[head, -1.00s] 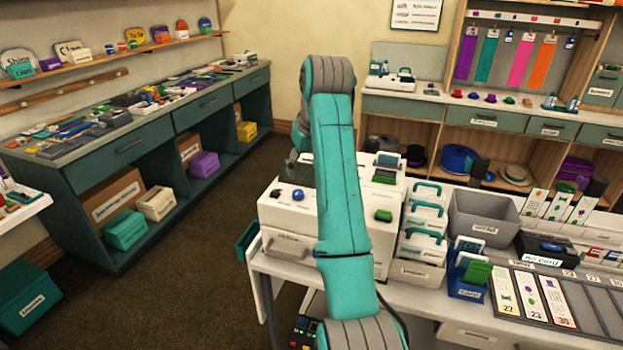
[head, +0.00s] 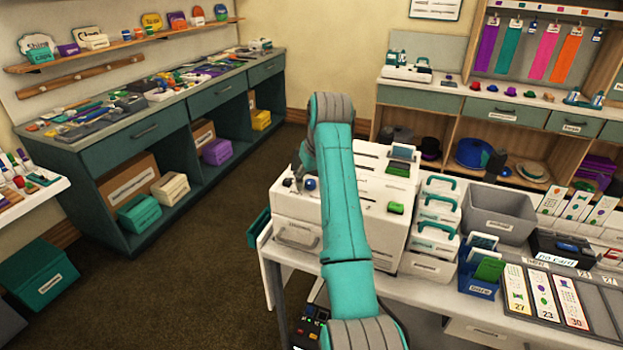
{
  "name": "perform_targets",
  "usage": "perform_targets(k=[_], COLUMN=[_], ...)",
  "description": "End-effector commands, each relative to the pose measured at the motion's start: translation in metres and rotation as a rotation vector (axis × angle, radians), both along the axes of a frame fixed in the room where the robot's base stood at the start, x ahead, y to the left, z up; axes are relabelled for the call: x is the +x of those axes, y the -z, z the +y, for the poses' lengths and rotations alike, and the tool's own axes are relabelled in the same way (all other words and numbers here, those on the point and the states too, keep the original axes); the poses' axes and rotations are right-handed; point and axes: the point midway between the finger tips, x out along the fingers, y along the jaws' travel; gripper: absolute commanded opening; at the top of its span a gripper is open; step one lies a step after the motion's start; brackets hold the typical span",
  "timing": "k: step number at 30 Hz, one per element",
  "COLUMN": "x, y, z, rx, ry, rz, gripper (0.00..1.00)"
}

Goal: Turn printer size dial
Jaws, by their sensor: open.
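The white printer (head: 292,208) stands at the left end of the white counter. A blue round knob (head: 310,184) sits on its top left part, beside a small dark knob (head: 288,182); I cannot tell which of them is the size dial. A green button (head: 396,208) is on its right side. My arm reaches over the printer and hides its middle. My gripper (head: 298,178) points down just above the two knobs; it is small and partly covered by my arm. It looks open and empty. I cannot tell whether it touches a knob.
Stacked white boxes with teal handles (head: 437,210), a grey bin (head: 500,216) and a blue card holder (head: 479,275) stand right of the printer. Cards (head: 541,298) lie farther right. A long teal workbench (head: 150,128) lines the left wall. The brown floor between is clear.

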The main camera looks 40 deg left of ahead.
Motion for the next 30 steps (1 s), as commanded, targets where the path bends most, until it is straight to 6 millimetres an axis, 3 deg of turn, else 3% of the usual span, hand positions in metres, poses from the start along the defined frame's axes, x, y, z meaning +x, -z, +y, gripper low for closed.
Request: perform_targets(k=[7, 12, 14, 23, 30], x=[0.0001, 0.0002, 0.0002, 0.0006, 0.0020], y=[0.0007, 0.0006, 0.0006, 0.0005, 0.0003], z=[0.0001, 0.0001, 0.0001, -0.0002, -0.0012], rx=[0.000, 0.000, 0.000, 0.000, 0.000], ry=[0.000, 0.000, 0.000, -0.023, -0.137], rz=[0.000, 0.000, 0.000, 0.000, 0.001], gripper=[0.55, 0.12, 0.00, 0.00, 0.00])
